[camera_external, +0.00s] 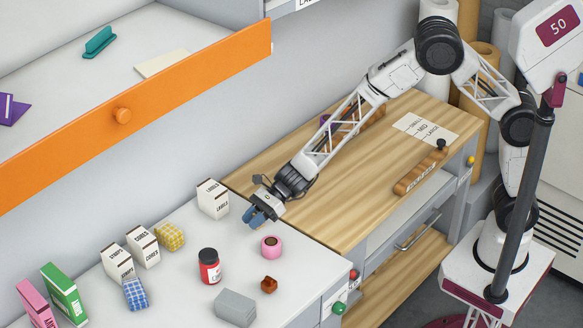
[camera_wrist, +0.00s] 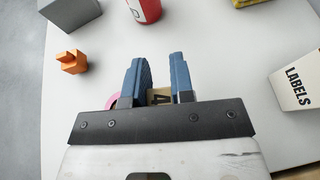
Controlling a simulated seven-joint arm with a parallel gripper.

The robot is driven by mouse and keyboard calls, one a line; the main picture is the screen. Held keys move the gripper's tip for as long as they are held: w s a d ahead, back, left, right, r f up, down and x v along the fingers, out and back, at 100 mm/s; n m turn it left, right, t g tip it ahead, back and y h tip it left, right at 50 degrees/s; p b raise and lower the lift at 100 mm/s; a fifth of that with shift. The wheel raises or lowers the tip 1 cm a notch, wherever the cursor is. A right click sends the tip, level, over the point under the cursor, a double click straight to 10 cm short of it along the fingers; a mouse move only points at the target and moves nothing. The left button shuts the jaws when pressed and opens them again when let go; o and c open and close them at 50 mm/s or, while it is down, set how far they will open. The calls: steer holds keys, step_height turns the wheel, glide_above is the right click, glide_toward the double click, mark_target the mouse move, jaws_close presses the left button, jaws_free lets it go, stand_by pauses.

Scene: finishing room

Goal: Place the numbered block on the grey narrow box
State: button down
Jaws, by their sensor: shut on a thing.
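My gripper (camera_external: 254,216) hangs low over the white counter (camera_external: 200,300), near its right end. In the wrist view my two blue fingers (camera_wrist: 158,66) are closed around a small beige block (camera_wrist: 160,96) with a dark mark that looks like a numeral. Only part of the block shows, and I cannot make it out in the external view. The plain grey box (camera_external: 234,308) lies on the counter's front edge, well apart from my gripper. It also shows at the top left of the wrist view (camera_wrist: 70,12).
A white labels box (camera_external: 212,198) stands left of my gripper. An orange drawer front (camera_external: 140,112) juts out above, at upper left.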

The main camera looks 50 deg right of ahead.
step_height(320, 180, up, 11)
steer(key=s+a+n+g, duration=0.3)
steer(key=s+a, duration=0.3)
steer(key=s, duration=0.6)
steer(key=s+a+n+g, duration=0.35)
steer(key=s+a, duration=0.35)
steer(key=s, duration=0.5)
steer(key=shift+g+h, duration=0.35)
steer(key=shift+h, duration=0.05)
steer(key=shift+s+d+f, duration=0.1)
steer(key=shift+s+f, duration=0.1)
steer(key=shift+f, duration=1.1)
steer(key=shift+s+d+f, duration=0.1)
steer(key=shift+s+f, duration=0.1)
steer(key=shift+f, duration=1.05)
glide_above(232, 305)
steer(key=shift+f+m, duration=0.25)
steer(key=shift+f, duration=0.5)
steer(key=shift+f, duration=0.1)
steer(key=shift+f, duration=1.6)
